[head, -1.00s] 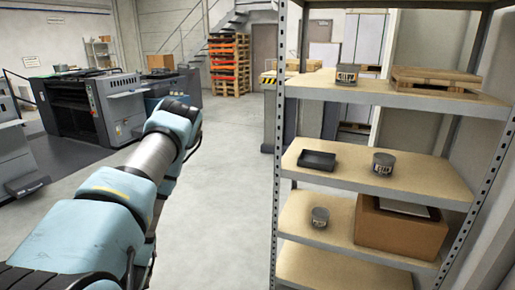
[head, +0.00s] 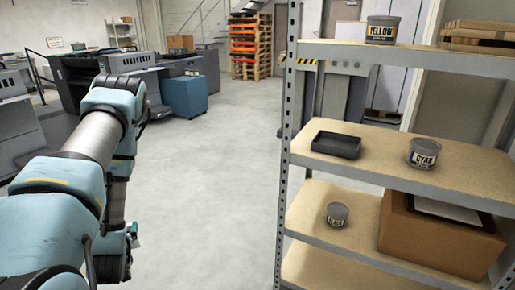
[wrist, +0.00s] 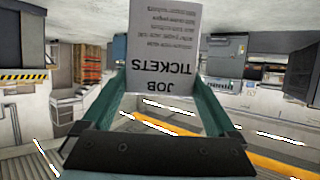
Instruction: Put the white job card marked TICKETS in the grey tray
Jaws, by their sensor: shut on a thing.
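The white job card (wrist: 160,45) reads JOB TICKETS, upside down in the wrist view. My gripper (wrist: 158,84) is shut on it, with a teal finger at each side of the card. In the head view my arm hangs at the left, well apart from the shelf; the gripper is hard to make out there. The grey tray (head: 337,146) is a dark, shallow, rectangular tray on the shelf unit's second board, near its left end. It looks empty.
A CYAN tin (head: 424,153) stands right of the tray. A YELLOW tin (head: 382,30) and a wooden pallet (head: 482,36) are on the board above. Below are a small tin (head: 337,214) and a cardboard box (head: 440,240). A perforated post (head: 288,130) edges the shelf. Floor left is clear.

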